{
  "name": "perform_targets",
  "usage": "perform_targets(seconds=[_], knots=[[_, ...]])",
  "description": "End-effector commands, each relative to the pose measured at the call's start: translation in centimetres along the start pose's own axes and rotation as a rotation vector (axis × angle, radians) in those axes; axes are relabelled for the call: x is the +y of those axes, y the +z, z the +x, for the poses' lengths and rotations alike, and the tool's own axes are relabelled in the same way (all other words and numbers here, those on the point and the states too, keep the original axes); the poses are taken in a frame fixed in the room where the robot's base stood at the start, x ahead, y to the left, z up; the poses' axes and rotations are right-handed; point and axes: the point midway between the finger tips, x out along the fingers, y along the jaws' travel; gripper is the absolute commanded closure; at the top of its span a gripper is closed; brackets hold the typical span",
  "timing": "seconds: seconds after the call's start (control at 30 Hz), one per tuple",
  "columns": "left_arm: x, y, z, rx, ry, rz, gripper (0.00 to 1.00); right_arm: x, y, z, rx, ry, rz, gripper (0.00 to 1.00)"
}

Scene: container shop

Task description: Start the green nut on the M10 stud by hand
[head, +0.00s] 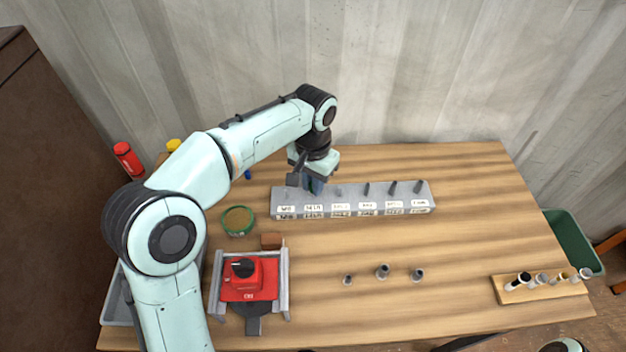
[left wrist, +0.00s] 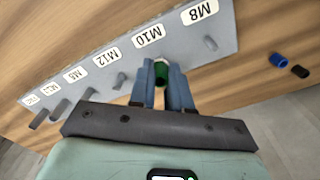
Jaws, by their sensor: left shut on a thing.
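The grey stud rack (head: 385,205) stands at the back of the table with a row of upright studs and labels along its front. My left gripper (head: 312,187) is over the rack near its left end. In the left wrist view its two blue-grey fingers (left wrist: 163,90) are shut on the green nut (left wrist: 163,78), beside the M10 label (left wrist: 149,37). The M10 stud is hidden by the nut and fingers. I cannot tell whether the nut touches or sits around it. The M8 stud (left wrist: 210,42) and M12 stud (left wrist: 120,80) stand bare on either side.
A green round dish (head: 238,221) and a red device in a grey fixture (head: 282,290) are at front left. Small grey parts (head: 382,271) stand mid-table. A wooden block with several cylinders (head: 510,293) is at right. A blue piece (left wrist: 278,59) lies beyond the rack's M8 end.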

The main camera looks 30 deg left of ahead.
Motion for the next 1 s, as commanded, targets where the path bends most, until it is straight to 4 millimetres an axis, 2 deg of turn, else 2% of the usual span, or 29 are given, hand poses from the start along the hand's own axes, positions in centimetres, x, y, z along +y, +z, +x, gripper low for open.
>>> perform_targets(seconds=[0.83,1.0], knots=[[0.0,0.0,1.6,-0.001,0.000,0.000,1.00,0.4,0.0,1.0,-0.003,0.001,0.001,0.57],[0.0,0.0,1.6,-0.001,0.000,0.123,1.00,0.3,0.1,0.9,-0.003,0.001,0.001,0.57]])
